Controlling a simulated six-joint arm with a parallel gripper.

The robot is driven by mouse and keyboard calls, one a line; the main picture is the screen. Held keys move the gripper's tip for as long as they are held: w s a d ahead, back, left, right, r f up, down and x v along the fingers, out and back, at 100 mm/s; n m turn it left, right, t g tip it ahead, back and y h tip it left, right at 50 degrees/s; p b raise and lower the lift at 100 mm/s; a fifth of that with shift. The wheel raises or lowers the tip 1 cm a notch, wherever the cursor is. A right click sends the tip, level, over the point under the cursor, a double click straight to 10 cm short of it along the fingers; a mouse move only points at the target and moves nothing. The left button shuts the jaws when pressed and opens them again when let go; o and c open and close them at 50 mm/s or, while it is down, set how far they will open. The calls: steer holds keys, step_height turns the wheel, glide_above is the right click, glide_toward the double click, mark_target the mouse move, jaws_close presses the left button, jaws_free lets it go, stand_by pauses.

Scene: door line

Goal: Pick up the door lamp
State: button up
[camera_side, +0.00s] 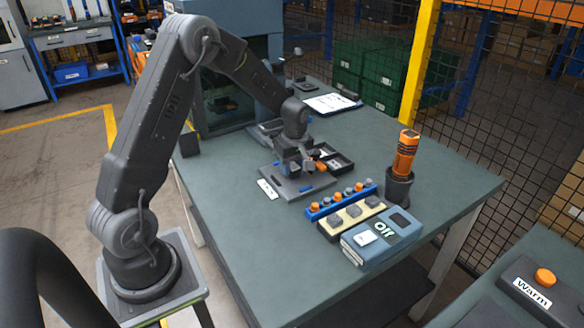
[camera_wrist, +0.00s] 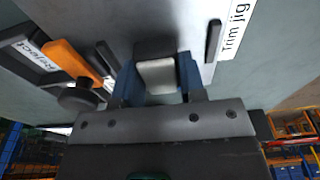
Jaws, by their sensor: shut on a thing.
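My gripper (camera_side: 300,165) is low over the grey trim jig plate (camera_side: 298,189) near the middle of the bench. In the wrist view my gripper (camera_wrist: 157,78) has its two blue fingers shut on a small pale, rounded block, the door lamp (camera_wrist: 157,75) as far as I can tell. The block's lower end is hidden by the gripper. Whether it touches the jig is unclear. In the side view the block is too small and covered to make out.
A dark tray labelled Reject (camera_wrist: 30,55) lies close beside the gripper, with an orange part (camera_wrist: 72,62) near it.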

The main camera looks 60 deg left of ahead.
steer(key=r, duration=0.4)
steer(key=shift+s+a+r, duration=0.25)
steer(key=s+a+r, duration=0.6)
steer(key=s, duration=0.2)
steer(key=shift+s+a+r, duration=0.15)
steer(key=shift+s+a, duration=0.15)
steer(key=shift+a, duration=0.1)
